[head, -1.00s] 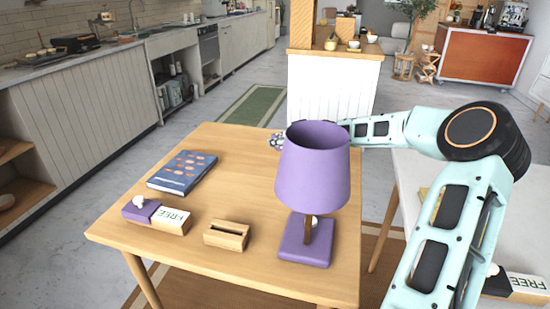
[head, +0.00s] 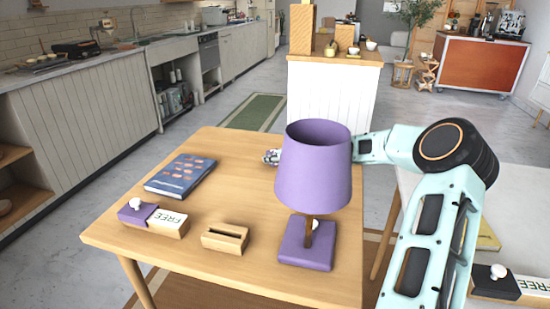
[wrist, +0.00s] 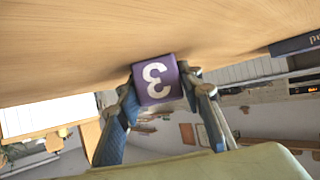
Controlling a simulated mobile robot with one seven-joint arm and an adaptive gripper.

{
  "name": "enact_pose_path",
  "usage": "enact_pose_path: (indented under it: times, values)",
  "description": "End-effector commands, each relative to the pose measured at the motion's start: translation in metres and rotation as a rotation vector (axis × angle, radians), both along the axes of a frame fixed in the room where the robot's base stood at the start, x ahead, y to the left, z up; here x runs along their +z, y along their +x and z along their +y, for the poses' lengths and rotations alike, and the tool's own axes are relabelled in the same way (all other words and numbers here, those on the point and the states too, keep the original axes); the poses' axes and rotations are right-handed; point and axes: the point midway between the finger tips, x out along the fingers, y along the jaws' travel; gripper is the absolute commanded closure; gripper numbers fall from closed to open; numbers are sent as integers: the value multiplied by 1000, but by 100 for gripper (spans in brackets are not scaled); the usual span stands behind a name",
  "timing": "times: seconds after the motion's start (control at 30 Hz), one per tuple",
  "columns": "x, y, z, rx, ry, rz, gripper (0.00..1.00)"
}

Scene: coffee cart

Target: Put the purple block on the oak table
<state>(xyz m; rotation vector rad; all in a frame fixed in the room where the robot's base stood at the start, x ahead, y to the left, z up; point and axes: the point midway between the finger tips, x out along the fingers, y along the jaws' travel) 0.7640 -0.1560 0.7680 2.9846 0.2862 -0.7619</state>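In the head view the oak table (head: 130,229) fills the middle. There my gripper (head: 271,157) shows only as a small piece at the left edge of the purple lampshade, over the far part of the table. The lamp hides the rest of it, and the block cannot be made out there.
The purple lamp (head: 313,168) stands between the camera and my gripper. A blue book (head: 181,175), a purple and white FREE block (head: 153,217) and a slotted wooden holder (head: 225,238) lie on the table. Bare tabletop lies between book and lamp. A white table (head: 520,213) is at right.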

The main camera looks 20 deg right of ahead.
Motion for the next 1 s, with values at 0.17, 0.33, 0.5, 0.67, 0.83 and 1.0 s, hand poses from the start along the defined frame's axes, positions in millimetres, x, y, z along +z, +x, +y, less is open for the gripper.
enact_pose_path:
  times: [0.17,0.33,0.5,0.67,0.83,1.0]
  values:
    - [0,0,0,0,0,1,50]
    - [0,0,0,0,0,1,50]
    - [5,-3,-1,-1,-1,1,50]
    - [17,-22,-6,-2,0,1,50]
    - [33,-51,-12,-4,0,2,50]
    - [47,-76,-16,-2,0,1,50]
